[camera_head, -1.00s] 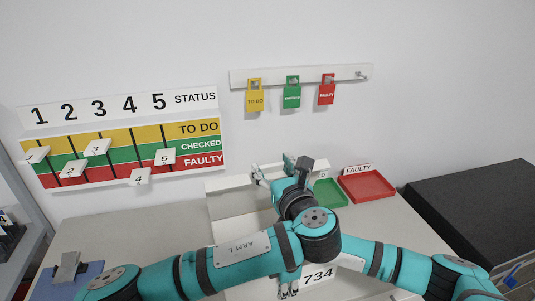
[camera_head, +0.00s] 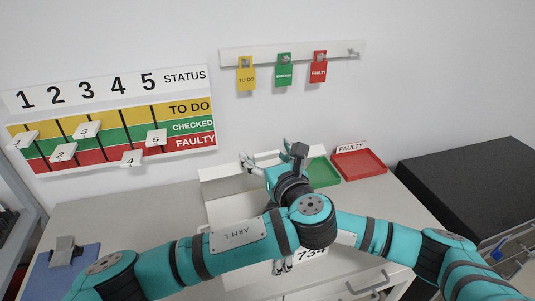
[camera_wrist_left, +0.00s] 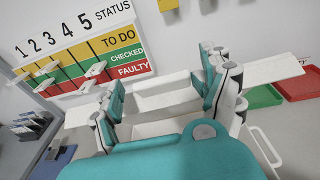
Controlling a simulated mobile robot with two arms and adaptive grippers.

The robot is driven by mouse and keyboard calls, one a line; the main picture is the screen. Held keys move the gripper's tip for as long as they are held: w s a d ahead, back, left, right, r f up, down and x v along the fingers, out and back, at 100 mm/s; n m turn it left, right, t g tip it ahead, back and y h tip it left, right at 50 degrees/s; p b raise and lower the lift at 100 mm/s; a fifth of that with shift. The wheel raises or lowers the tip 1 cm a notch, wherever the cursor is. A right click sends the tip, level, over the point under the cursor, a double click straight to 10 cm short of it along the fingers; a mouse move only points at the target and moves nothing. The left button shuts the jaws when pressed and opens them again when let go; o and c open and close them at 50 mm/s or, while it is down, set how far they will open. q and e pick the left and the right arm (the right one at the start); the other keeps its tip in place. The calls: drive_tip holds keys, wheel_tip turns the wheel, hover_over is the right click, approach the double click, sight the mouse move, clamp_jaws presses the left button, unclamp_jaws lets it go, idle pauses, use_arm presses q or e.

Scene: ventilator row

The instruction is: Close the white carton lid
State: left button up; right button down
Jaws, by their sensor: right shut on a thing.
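The white carton (camera_head: 222,212) stands on the table, partly hidden behind my left arm. Its white lid (camera_head: 225,179) stands raised along the back edge. In the left wrist view the carton (camera_wrist_left: 150,129) is open, with the lid (camera_wrist_left: 165,84) tilted up behind it. My left gripper (camera_head: 273,158) is open, with its fingers spread over the back of the carton near the lid; its fingers frame the lid in the left wrist view (camera_wrist_left: 160,95). My right gripper (camera_head: 281,270) is low at the carton's front beside the 734 label, mostly hidden, shut apparently on the carton.
A green tray (camera_head: 322,173) and a red tray (camera_head: 358,165) lie right of the carton. A status board (camera_head: 115,120) and a tag rail (camera_head: 290,54) are on the wall. A blue clipboard (camera_head: 65,275) lies at the left. A dark block (camera_head: 475,195) stands at the right.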

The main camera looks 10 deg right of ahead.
use_arm(q)
drive_tip(key=shift+f, duration=0.1)
drive_tip(key=s+d+r, duration=0.1)
drive_tip(key=s, duration=1.1)
drive_tip(key=shift+r, duration=0.35)
drive_tip(key=shift+w+d, duration=0.1)
